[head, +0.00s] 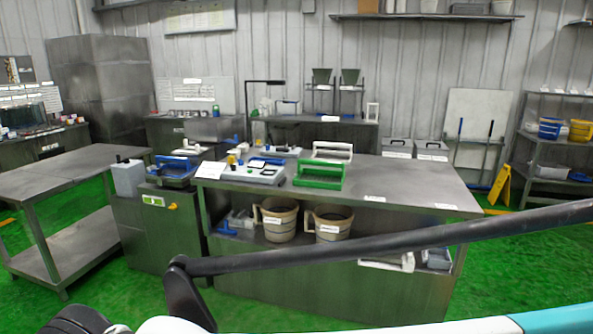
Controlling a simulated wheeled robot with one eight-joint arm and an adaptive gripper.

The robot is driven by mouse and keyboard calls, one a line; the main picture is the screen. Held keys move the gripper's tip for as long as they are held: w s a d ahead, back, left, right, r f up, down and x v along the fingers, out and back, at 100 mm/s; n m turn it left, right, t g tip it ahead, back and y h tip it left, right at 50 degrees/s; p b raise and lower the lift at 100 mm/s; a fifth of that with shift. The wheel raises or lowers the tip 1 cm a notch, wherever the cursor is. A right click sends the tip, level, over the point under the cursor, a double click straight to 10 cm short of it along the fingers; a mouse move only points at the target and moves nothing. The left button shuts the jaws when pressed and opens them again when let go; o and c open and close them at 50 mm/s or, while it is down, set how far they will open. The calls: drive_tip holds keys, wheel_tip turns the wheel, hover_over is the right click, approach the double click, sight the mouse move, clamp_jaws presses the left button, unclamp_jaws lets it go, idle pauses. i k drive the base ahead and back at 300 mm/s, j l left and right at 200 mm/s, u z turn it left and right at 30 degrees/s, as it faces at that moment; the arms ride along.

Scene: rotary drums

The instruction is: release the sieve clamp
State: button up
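I cannot pick out the sieve clamp for certain at this distance. A grey-white bench unit (253,175) with small dark and blue parts on top sits at the left end of the long metal table (400,185). A blue unit (170,172) stands on the dark cabinet (160,235) to the left of that table. These parts are too small to tell any clamp's state. I see no gripper fingers in the head view. Dark, white and teal parts at the bottom edge seem to be mine.
A green handled frame (318,176) stands on the long table, and two beige buckets (279,221) are on its lower shelf. An empty metal table (70,173) is at left. A yellow floor sign (501,184) stands at right. A long dark bar (390,240) crosses the foreground.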

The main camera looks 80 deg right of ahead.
sight(159, 172)
drive_tip(key=z, duration=2)
drive_tip(key=i+l+z, duration=0.1)
drive_tip(key=z, duration=0.25)
drive_tip(key=i+z, duration=0.55)
drive_tip(key=i, duration=0.4)
drive_tip(key=i+j+z, duration=0.15)
drive_tip(key=i, duration=0.45)
drive_tip(key=i+j+z, duration=0.15)
drive_tip(key=i, duration=0.4)
